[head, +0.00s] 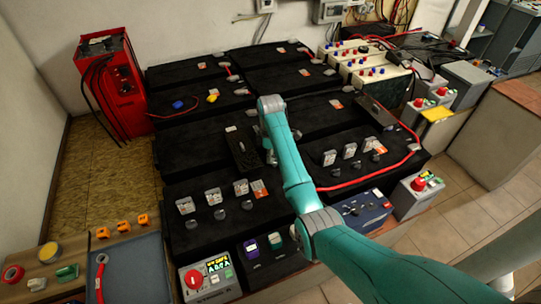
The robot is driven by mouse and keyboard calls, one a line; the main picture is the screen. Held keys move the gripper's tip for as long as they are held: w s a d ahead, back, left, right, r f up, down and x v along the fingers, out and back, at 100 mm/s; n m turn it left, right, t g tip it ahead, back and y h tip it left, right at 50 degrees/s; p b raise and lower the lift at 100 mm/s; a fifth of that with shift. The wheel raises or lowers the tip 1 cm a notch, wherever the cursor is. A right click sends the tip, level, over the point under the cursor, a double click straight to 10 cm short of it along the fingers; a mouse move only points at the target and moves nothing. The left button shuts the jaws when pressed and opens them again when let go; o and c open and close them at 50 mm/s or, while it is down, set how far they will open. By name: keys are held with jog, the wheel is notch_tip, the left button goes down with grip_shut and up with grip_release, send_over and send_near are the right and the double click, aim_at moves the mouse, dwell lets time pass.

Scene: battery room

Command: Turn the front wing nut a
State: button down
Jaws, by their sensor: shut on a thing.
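My gripper (271,158) points down past the bend of my teal arm, over the seam between the middle and front black battery blocks. It is small and partly hidden by my own wrist. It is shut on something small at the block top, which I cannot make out. The front wing nut a cannot be told apart in this view. The front left battery block (178,236) carries several pale tags and dark caps. The front right battery block (395,158) has similar tags and caps.
A red charger (105,82) stands at the back left. A red cable (370,178) crosses the front right block. A dark box (243,152) lies just left of my gripper. A grey control box (210,281) with a red button stands at the front.

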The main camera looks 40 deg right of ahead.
jog(key=shift+s+a+n, duration=0.1)
jog(key=shift+s+n, duration=0.05)
jog(key=shift+n, duration=0.95)
jog(key=shift+s+n, duration=0.1)
jog(key=shift+n, duration=1)
jog(key=c, duration=1.2)
grip_release()
